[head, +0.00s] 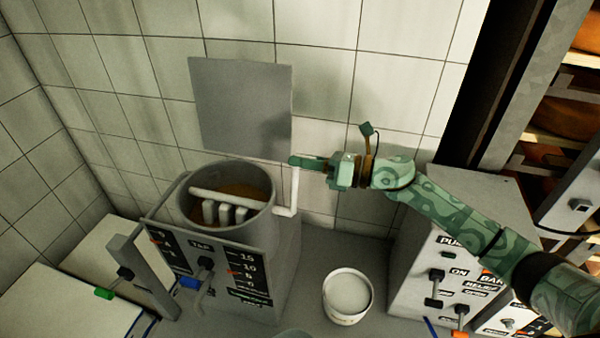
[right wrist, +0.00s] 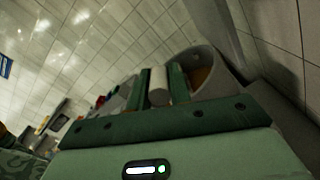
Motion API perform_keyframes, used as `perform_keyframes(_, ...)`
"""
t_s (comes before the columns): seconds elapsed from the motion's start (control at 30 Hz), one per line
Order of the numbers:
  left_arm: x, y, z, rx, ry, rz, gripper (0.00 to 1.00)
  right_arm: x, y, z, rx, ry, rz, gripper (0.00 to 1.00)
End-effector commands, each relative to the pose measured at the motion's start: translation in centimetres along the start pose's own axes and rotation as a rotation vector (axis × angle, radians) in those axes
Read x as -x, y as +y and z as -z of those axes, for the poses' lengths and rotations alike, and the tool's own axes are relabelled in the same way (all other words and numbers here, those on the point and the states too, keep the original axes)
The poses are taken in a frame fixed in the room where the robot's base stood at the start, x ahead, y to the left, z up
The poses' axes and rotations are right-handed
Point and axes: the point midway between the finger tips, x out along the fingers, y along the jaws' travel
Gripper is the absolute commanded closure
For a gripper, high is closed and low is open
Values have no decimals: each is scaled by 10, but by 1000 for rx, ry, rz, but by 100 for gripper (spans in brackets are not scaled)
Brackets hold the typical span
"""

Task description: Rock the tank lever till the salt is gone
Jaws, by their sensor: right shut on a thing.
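The round grey tank (head: 258,226) stands at the left centre and holds brown liquid (head: 251,189). A white bar with several pale paddles (head: 225,212) lies across its mouth. The bar bends at the right into the upright white lever (head: 294,190). My right gripper (head: 297,162) is shut on the lever's top end. In the right wrist view the pale lever end (right wrist: 158,85) sits between my two green fingers, with the tank (right wrist: 211,68) behind. I cannot make out any salt in the tank. My left gripper is not in view.
A white bucket with pale contents (head: 347,296) stands on the floor right of the tank. A grey control box (head: 425,245) is under my right arm. A labelled panel with valves (head: 205,262) fronts the tank. A grey plate (head: 241,107) is on the tiled wall. Shelves with cheese wheels (head: 568,90) are at right.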

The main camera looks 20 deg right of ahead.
Motion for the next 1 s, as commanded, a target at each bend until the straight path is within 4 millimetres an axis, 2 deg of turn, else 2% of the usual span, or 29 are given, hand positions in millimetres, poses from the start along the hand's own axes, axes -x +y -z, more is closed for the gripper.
perform_keyframes(0.1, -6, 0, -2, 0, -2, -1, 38, 0, -11, -1, -71, 0, 0, 100)
perform_keyframes(0.33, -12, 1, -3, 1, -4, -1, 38, 0, -22, -3, -162, 0, 0, 100)
perform_keyframes(0.93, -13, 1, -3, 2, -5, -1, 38, 0, -27, -3, -201, 1, 1, 100)
perform_keyframes(0.97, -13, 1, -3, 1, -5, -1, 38, 0, -27, -3, -200, 1, 1, 72)
perform_keyframes(1.0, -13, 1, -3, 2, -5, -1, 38, 0, -27, -3, -200, 1, 1, 61)
